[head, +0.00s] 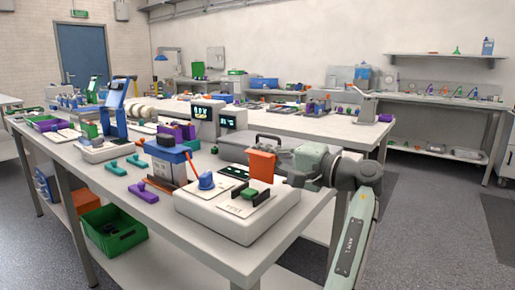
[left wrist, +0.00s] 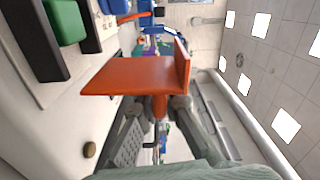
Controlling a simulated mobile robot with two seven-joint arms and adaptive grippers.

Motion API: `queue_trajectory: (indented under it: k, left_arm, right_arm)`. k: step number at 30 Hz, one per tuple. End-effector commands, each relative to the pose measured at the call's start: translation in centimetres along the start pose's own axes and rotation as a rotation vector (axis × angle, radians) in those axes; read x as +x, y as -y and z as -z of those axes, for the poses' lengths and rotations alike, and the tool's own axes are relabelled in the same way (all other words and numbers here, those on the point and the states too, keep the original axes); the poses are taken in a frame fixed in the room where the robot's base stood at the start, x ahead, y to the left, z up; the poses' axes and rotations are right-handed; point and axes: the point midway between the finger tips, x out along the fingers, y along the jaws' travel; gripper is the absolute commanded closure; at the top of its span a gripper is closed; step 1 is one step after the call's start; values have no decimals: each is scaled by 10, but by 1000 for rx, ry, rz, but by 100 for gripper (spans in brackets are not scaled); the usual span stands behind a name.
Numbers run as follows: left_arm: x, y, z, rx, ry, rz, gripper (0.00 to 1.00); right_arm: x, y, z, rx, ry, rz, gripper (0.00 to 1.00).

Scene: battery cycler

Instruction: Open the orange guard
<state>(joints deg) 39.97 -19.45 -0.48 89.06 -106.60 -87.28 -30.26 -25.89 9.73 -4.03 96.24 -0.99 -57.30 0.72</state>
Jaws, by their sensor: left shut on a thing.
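The orange guard (head: 262,166) stands roughly upright at the back right of a white battery cycler (head: 215,212) on the near bench. In the left wrist view the guard (left wrist: 128,75) is a flat orange plate with a raised lip, seen close up. My left gripper (head: 292,170) is at the guard's right side and shut on it. In the left wrist view its fingers (left wrist: 160,108) close around a narrow orange part at the plate's edge, and the grip is partly hidden. My right gripper is in neither view.
A green block (head: 249,193) between black holders and a blue knob (head: 206,181) sit on the cycler. A blue-topped press (head: 168,158) stands left of it. A grey case (head: 262,142) lies behind the guard. Purple and teal parts lie on the bench's left.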

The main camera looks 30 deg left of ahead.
Motion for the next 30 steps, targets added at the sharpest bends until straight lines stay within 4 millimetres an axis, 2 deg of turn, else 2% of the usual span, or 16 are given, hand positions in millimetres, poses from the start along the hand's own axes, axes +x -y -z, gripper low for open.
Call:
queue_trajectory:
  k: [14, 15, 21, 30]
  left_arm:
    - [0, -1, 1, 14, 0, -1, 100]
    - [0, -1, 0, 14, 0, -1, 94]
    - [0, -1, 0, 13, 0, -1, 71]
    - [-2, -1, 1, 13, -1, -1, 71]
  right_arm:
    - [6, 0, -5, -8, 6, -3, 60]
    - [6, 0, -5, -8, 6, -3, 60]
    - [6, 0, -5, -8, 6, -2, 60]
    - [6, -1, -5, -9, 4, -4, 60]
